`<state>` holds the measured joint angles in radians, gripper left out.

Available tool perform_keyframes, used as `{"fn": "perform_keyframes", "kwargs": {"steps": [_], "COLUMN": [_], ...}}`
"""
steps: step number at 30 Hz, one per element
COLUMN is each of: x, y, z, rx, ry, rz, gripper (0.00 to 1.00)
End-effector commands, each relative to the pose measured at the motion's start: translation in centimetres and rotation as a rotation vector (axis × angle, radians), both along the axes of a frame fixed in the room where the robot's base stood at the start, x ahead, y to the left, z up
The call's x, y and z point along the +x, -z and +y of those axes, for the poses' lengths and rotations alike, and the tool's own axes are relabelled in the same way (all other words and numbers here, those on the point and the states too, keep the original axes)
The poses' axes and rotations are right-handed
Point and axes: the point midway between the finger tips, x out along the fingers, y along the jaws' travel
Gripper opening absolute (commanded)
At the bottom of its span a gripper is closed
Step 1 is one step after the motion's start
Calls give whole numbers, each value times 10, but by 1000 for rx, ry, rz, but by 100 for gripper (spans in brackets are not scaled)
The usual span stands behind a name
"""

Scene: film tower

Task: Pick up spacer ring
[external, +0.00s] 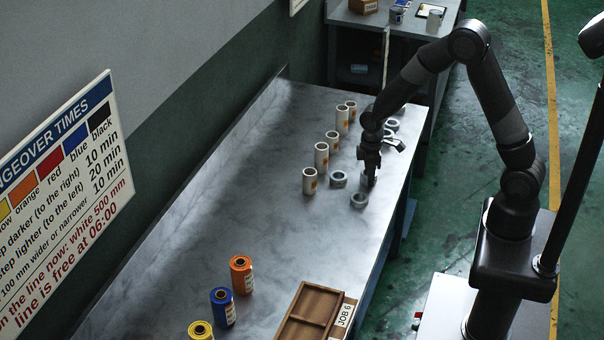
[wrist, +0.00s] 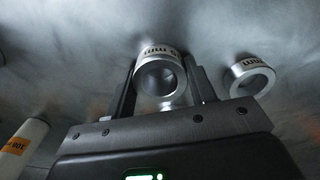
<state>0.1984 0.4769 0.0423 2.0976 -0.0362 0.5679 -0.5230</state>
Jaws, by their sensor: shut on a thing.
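A silver-grey spacer ring with dark printing (wrist: 160,57) sits between the two fingers of my gripper (wrist: 160,82) in the wrist view, and the fingers are shut on its sides. In the external view my gripper (external: 369,180) points down at the right part of the grey bench, and the held ring is mostly hidden by the fingers. A second spacer ring (wrist: 237,72) lies to the right in the wrist view, apart from the gripper. In the external view, loose rings lie left of the gripper (external: 338,173) and in front of it (external: 359,194).
Several white rolls (external: 310,182) stand in a row left of the gripper. Orange (external: 241,277), blue (external: 223,310) and yellow (external: 199,331) rolls stand nearer the front, beside a brown divided tray (external: 301,332). The bench (external: 270,215) is clear between these groups.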

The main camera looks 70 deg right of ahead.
Motion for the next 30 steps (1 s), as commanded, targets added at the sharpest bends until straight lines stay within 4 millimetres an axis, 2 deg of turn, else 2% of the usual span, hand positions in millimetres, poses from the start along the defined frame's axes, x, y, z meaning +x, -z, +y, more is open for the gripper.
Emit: {"fn": "perform_keyframes", "kwargs": {"steps": [1, 5, 13, 17, 20, 24, 30], "x": [0, 0, 0, 1, 1, 1, -30], "y": [0, 0, -1, -8, -19, -44, -70], "z": [0, 0, 0, 0, 0, 0, -38], "rx": [0, 0, 0, 0, -1, -1, -1], "ry": [0, 0, 0, 0, 0, 0, 7], "rz": [0, 0, -1, -2, -4, -7, -4], "gripper": [35, 25, 25, 25, 25, 25, 25]}}
